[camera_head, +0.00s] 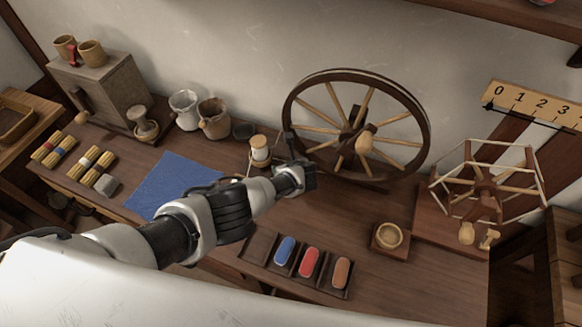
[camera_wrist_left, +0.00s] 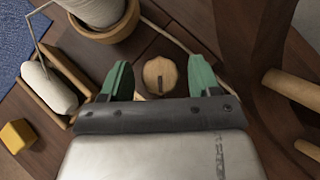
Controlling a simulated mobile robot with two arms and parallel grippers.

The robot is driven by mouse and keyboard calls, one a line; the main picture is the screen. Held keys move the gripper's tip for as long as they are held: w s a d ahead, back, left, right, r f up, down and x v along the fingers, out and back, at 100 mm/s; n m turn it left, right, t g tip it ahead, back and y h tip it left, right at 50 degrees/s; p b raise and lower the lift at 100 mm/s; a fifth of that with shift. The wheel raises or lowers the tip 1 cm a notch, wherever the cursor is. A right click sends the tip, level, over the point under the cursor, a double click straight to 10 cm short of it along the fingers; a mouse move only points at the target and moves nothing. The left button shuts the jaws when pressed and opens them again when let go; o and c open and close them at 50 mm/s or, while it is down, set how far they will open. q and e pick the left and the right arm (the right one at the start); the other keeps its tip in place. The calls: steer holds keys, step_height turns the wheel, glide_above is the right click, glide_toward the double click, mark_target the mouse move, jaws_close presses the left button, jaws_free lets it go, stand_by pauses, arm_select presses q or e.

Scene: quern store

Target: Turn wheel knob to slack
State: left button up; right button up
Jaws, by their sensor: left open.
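The spinning wheel (camera_head: 425,150) stands upright at the back of the bench, with a pale wooden piece (camera_head: 366,143) at its hub. My left gripper (camera_head: 311,178) is low in front of the wheel's left side. In the left wrist view, a small round wooden knob (camera_wrist_left: 160,84) with a dark line across its face lies between the green fingertips of my left gripper (camera_wrist_left: 159,66). The fingers are apart, with a gap on each side of the knob. In the head view the knob is hidden behind my gripper. My right gripper is not in view.
A thread bobbin (camera_head: 260,148) stands left of the wheel. A tray (camera_head: 256,246) with coloured pieces and a small wooden bowl (camera_head: 390,236) are in front. A skein winder (camera_head: 482,190) stands at right. A blue mat (camera_head: 165,183) lies left.

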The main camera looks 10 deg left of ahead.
arm_select(q)
steer(key=p+v, duration=0.6)
steer(key=v, duration=0.4)
steer(key=shift+p, duration=0.35)
